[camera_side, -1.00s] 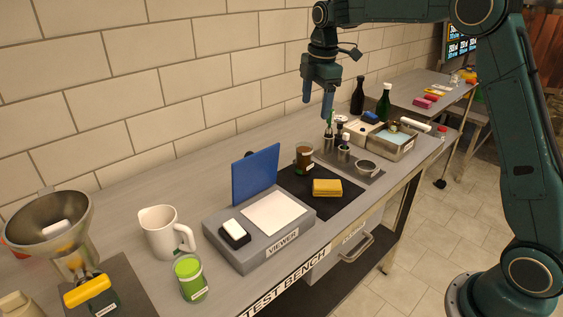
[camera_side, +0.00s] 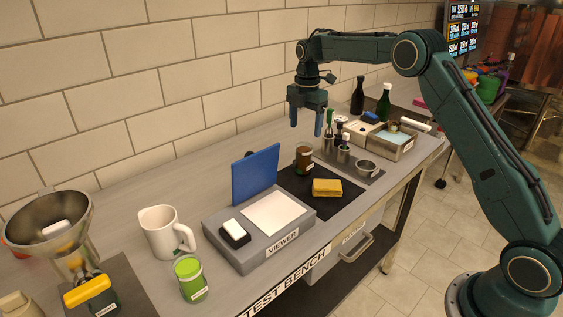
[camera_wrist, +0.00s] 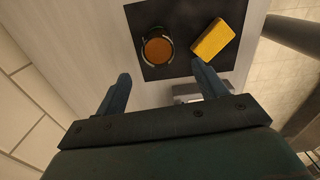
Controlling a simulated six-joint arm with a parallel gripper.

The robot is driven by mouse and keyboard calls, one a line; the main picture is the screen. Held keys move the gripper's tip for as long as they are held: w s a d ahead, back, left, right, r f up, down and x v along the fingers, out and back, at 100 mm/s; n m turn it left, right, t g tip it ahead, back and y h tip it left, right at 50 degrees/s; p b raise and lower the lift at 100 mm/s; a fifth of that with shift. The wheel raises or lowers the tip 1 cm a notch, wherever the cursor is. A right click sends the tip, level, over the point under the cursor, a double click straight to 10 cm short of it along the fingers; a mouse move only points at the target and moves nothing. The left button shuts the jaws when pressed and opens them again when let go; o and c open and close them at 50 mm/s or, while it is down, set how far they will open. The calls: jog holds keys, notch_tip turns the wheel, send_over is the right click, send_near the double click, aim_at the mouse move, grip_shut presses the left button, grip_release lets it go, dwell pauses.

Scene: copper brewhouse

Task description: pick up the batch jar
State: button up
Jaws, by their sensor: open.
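A brown jar with a pale label (camera_side: 304,160) stands upright on a dark mat (camera_side: 338,205) on the bench. In the wrist view the jar (camera_wrist: 157,49) shows from above as an orange-brown round top with a dark rim, beside a yellow sponge. A green jar (camera_side: 190,280) with a white label stands at the front left; neither label is readable as a batch name. My gripper (camera_side: 307,131) is open and empty, pointing down above the brown jar. In the wrist view the jar lies just beyond the gap between its fingertips (camera_wrist: 160,70).
The yellow sponge (camera_side: 327,187) lies close to the brown jar. The grey viewer box (camera_side: 245,255) with its upright blue panel (camera_side: 256,176) is to the left.

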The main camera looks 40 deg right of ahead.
aim_at(303, 160)
jog(key=shift+f, duration=3.95)
jog(key=shift+f, duration=0.1)
jog(key=shift+w+d+f, duration=0.1)
jog(key=shift+w+f, duration=0.05)
jog(key=shift+f, duration=2.3)
jog(key=shift+c, duration=0.4)
jog(key=c, duration=1.1)
jog(key=shift+c, duration=0.4)
jog(key=shift+r, duration=0.1)
